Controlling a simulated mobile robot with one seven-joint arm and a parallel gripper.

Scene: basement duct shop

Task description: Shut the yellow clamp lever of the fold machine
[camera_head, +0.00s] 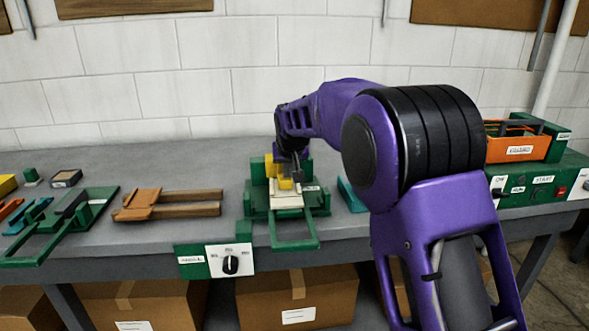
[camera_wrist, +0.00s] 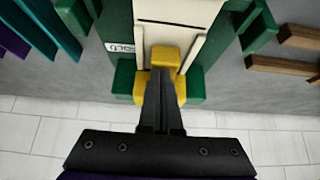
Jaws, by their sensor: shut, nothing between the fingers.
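The fold machine (camera_head: 258,203) is green and stands on the bench in the middle of the head view, with a loop handle at its front. A cream plate (camera_head: 287,200) lies on it and also shows in the wrist view (camera_wrist: 177,12). The yellow clamp lever (camera_head: 285,184) is at the back end of this plate; it shows in the wrist view (camera_wrist: 166,58) too. My gripper (camera_wrist: 161,76) is shut and empty, its fingertips right at the yellow part and covering some of it. I cannot tell whether they touch, or how far the lever is closed.
Wooden bars (camera_head: 172,204) and a green tool with a loop handle (camera_head: 75,222) lie to the left. A green control panel with an orange box (camera_head: 520,142) stands at the right. A dial panel (camera_head: 228,260) hangs on the bench front. Cardboard boxes (camera_head: 297,300) sit below.

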